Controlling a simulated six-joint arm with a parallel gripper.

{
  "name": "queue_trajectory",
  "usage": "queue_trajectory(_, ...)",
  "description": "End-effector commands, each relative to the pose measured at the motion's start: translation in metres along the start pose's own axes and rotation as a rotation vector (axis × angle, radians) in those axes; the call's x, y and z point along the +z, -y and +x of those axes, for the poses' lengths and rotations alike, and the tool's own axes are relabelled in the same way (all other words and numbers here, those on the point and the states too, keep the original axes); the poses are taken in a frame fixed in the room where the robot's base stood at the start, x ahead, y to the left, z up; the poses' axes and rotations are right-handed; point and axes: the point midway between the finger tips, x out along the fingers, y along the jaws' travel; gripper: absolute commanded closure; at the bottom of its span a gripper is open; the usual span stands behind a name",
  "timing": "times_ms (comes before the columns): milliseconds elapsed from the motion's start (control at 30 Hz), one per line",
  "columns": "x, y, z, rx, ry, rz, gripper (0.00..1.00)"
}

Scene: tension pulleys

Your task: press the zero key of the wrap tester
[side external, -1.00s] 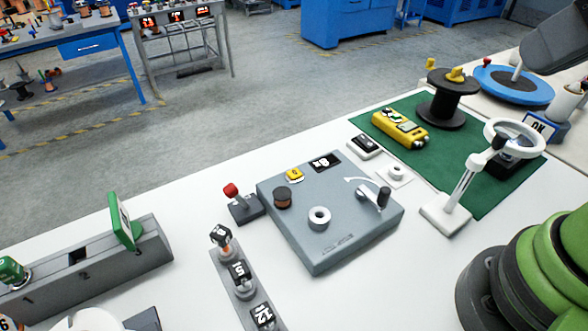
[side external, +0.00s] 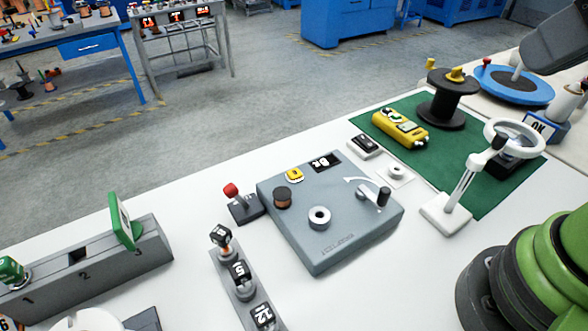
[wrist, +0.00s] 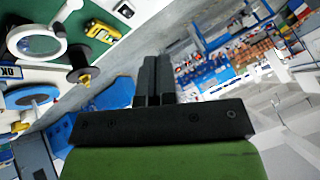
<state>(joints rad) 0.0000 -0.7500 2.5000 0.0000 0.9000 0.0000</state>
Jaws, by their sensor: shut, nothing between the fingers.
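The wrap tester (side external: 335,238) is a grey box on the white bench in the side external view. Its small yellow key (side external: 295,174) is at the far left part of its top, beside a dark display (side external: 325,162). I take the yellow key to be the zero key; its marking is too small to read surely. My gripper (wrist: 156,62) shows only in the wrist view, its dark fingers together and empty. It points away over the room, with the tester out of that view. Nothing covers the key in the side external view.
A dark brown knob (side external: 282,197), a white ring (side external: 319,217) and a crank (side external: 376,195) stand on the tester. A red-knobbed lever (side external: 241,204) is just left of it. A magnifier (side external: 455,190) stands at right. A green mat (side external: 480,190) holds a yellow device (side external: 400,127).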

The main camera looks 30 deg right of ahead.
Motion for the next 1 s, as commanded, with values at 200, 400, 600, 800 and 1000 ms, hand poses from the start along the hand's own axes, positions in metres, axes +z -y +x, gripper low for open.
queue_trajectory(200,0.000,0.000,0.000,0.000,0.000,0.000,1.00)
queue_trajectory(400,-0.007,0.005,0.005,-0.009,0.002,-0.044,1.00)
queue_trajectory(600,-0.037,0.027,0.034,-0.043,-0.004,-0.249,1.00)
queue_trajectory(800,-0.067,0.056,0.085,-0.069,-0.036,-0.519,1.00)
queue_trajectory(1000,-0.079,0.082,0.147,-0.061,-0.075,-0.784,1.00)
